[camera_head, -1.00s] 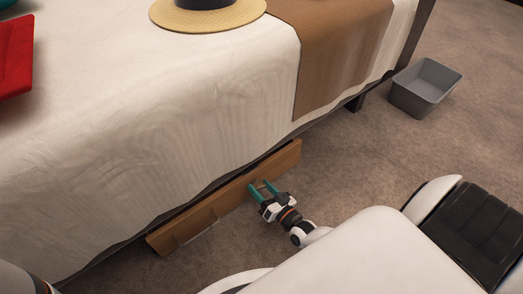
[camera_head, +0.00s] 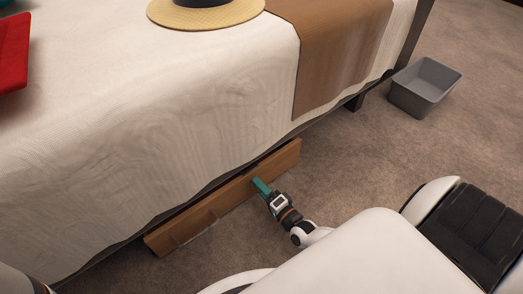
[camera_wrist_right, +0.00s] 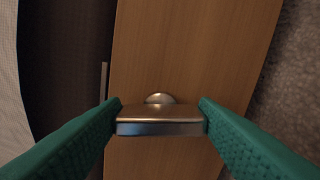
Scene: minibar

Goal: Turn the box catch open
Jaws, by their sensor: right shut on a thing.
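The wooden box front (camera_head: 225,198) sits low under the edge of the bed. In the right wrist view its panel (camera_wrist_right: 195,50) fills the middle. The metal catch (camera_wrist_right: 160,122) is a flat bar with a round metal piece just behind it. The bar lies across the panel in this view. My right gripper (camera_head: 259,183) is at the right part of the box front, its teal fingers shut on the two ends of the catch. In the head view the fingers hide the catch. My left gripper is not in view.
The bed (camera_head: 150,130) with a white cover and brown runner (camera_head: 325,50) stands above the box. A straw hat (camera_head: 232,14) and a red item (camera_head: 12,65) lie on it. A grey bin (camera_head: 425,87) stands on the carpet at right. Carpet before the box is open.

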